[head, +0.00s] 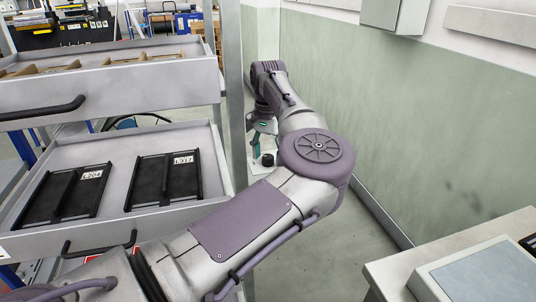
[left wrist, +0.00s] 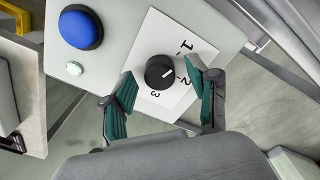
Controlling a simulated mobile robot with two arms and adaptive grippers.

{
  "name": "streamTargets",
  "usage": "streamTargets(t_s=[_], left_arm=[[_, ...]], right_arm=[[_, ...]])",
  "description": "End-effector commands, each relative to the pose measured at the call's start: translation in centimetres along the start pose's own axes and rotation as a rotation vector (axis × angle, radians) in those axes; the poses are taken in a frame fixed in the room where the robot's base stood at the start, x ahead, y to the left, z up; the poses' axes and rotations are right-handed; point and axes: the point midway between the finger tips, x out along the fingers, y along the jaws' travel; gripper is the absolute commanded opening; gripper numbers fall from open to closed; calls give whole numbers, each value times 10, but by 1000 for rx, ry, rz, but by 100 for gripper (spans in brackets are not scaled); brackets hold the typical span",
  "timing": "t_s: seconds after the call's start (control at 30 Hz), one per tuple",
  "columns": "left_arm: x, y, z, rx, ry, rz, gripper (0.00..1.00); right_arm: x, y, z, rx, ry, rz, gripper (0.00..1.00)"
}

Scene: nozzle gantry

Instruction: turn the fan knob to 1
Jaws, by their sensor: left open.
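The fan knob (left wrist: 160,72) is a round black knob with a white pointer line, on a white label plate (left wrist: 150,35) marked 1, 2 and 3. Its pointer line aims to the right and slightly up, towards the side between the 1 and 2 marks. My left gripper (left wrist: 159,70) is open, with one green finger on each side of the knob. I cannot tell whether the fingers touch it. In the head view my left gripper (head: 262,136) is small and far off, above a dark knob on a pale panel (head: 260,168). My right gripper is not in view.
In the head view, a drawer rack (head: 110,85) stands left, a green wall (head: 410,95) right, and a table (head: 400,265) at lower right.

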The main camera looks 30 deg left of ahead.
Motion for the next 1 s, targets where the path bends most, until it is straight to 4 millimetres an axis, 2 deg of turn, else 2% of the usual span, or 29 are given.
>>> streamTargets(t_s=[0.53,0.7,1.0], left_arm=[[-100,-1,0,-1,3,-1,60],[-115,0,0,-1,1,-1,60],[-118,0,0,-1,1,-1,60]], right_arm=[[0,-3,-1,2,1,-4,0],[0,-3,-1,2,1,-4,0],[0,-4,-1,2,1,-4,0]])
